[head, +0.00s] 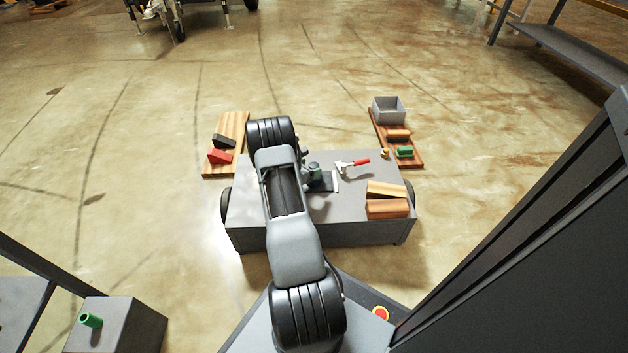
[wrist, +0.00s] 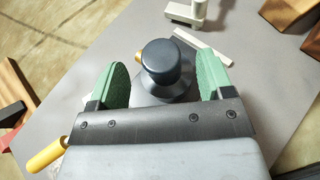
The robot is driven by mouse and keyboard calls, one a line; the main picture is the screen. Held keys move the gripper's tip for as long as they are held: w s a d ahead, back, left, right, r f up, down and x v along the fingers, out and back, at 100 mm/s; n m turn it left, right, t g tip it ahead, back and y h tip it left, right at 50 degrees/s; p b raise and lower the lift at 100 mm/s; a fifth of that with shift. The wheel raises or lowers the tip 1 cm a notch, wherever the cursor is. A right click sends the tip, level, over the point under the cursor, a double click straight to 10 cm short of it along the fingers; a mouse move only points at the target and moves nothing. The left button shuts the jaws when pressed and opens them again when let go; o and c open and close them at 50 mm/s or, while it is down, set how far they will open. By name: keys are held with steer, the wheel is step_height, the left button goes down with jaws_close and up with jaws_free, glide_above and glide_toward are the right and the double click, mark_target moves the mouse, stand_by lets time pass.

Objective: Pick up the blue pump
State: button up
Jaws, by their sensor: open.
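The blue pump (wrist: 163,62) is a dark blue-grey piece with a rounded cylindrical top and a wider base. In the wrist view it stands upright on the grey table top. My gripper (wrist: 165,80) is open, with one green finger pad on each side of the pump's top. In the head view my gripper (head: 315,171) is low over the middle of the table (head: 255,205), and the arm and gripper largely hide the pump there.
A red-handled tool (head: 353,164) lies right of my gripper. Wooden blocks (head: 388,208) sit at the table's front right. A left board (head: 233,128) holds red and black blocks; a right board (head: 416,163) holds a grey bin (head: 389,112) and small parts. A yellow handle (wrist: 48,155) shows lower left.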

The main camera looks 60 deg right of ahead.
mark_target(312, 166)
steer(key=b+x, duration=0.1)
steer(key=x, duration=0.1)
steer(key=shift+s+d+f, duration=0.1)
steer(key=shift+d+f, duration=0.1)
steer(key=shift+d, duration=0.45)
steer(key=shift+c, duration=0.4)
jaws_close()
steer(key=shift+r, duration=0.15)
